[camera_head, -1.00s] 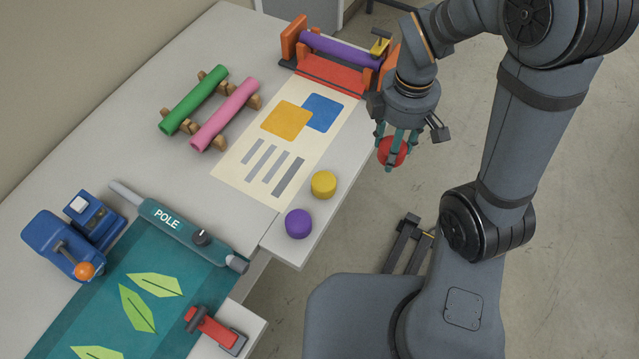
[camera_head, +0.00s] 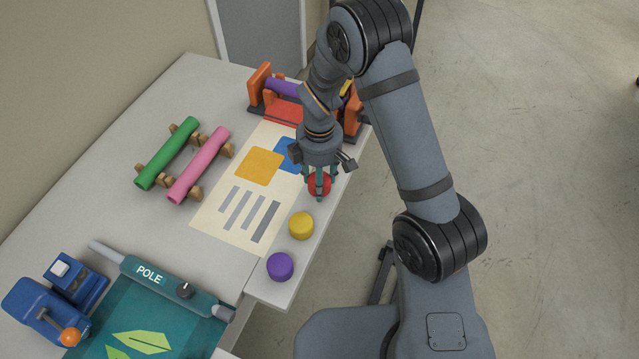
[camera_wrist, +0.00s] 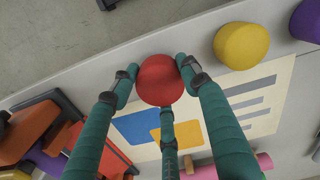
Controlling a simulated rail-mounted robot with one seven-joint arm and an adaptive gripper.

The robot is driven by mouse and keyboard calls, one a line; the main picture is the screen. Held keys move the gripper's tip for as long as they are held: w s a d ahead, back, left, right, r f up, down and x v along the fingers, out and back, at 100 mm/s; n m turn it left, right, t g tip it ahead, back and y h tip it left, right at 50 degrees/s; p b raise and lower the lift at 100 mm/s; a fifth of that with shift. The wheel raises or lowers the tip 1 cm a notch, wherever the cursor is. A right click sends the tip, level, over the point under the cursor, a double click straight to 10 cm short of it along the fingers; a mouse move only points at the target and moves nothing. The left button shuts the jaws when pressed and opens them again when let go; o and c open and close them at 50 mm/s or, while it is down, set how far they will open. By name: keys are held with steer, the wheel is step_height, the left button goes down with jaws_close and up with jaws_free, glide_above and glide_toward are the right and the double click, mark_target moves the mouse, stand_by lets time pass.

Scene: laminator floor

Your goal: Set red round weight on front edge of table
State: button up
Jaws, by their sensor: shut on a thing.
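The red round weight (camera_head: 319,184) is held between the teal fingers of my gripper (camera_head: 318,182). In the wrist view the weight (camera_wrist: 159,80) sits between the fingertips of my gripper (camera_wrist: 158,82), which is shut on it. My gripper points down over the front edge strip of the table (camera_head: 318,216), by the right side of the poster. Whether the weight touches the table or hangs just above it, I cannot tell. The yellow round weight (camera_head: 301,225) and the purple round weight (camera_head: 280,266) stand on the front edge strip nearer the camera; the yellow one also shows in the wrist view (camera_wrist: 241,45).
A cream poster (camera_head: 213,214) with blue and yellow squares lies beside the weights. An orange roller stand (camera_head: 262,84) is behind my gripper. Green (camera_head: 167,153) and pink (camera_head: 199,165) rolls rest on wooden cradles. A POLE tool (camera_head: 160,278) and blue device (camera_head: 40,308) are at the lower left.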

step_height(320, 180, down, 2)
steer(key=shift+f, duration=0.15)
steer(key=shift+f, duration=0.25)
steer(key=o, duration=1.5)
steer(key=shift+r, duration=0.1)
steer(key=shift+c, duration=0.2)
step_height(320, 180, up, 12)
steer(key=shift+r, duration=0.2)
